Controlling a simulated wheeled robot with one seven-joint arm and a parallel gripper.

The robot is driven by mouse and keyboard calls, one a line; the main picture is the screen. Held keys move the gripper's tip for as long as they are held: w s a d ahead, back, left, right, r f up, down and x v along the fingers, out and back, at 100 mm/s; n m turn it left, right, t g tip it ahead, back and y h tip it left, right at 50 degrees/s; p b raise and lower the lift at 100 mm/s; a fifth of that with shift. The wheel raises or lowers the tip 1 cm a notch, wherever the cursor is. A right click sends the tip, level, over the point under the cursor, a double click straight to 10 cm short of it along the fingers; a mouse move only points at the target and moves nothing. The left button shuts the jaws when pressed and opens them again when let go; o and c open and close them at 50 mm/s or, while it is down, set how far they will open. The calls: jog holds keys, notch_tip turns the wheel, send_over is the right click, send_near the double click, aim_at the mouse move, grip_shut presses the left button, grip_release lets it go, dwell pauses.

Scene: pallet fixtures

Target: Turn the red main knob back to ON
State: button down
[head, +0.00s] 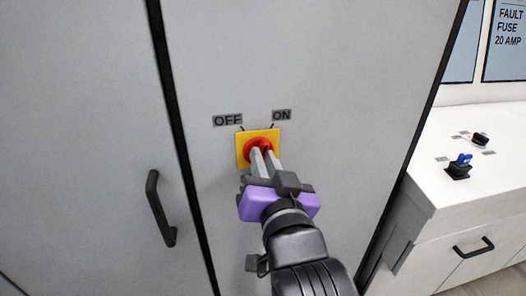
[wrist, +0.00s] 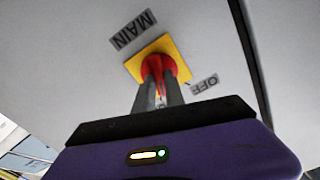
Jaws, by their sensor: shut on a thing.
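The red main knob (head: 259,146) sits on a yellow square plate (head: 242,155) on a grey cabinet door. An OFF label (head: 228,120) is at the plate's upper left and an ON label (head: 281,115) at its upper right, each with a short dark tick. My gripper (head: 262,156) has its two grey fingers shut on the knob. In the wrist view the red knob (wrist: 158,66) shows between and beyond the fingers (wrist: 158,92), with a MAIN label (wrist: 133,29) and the OFF label (wrist: 204,84) nearby. The fingers partly hide the knob, so I cannot tell its exact pointing direction.
A black door handle (head: 160,208) is on the left cabinet door. At right, a white bench (head: 440,150) carries a blue-topped switch (head: 460,165) and a black knob (head: 480,139).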

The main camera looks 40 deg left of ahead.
jog(key=shift+m+p, duration=0.45)
jog(key=shift+m, duration=0.45)
jog(key=shift+f, duration=0.1)
jog(key=c, duration=1.4)
grip_release()
jog(key=b+v, duration=0.1)
jog(key=v, duration=0.7)
jog(key=shift+w, duration=0.1)
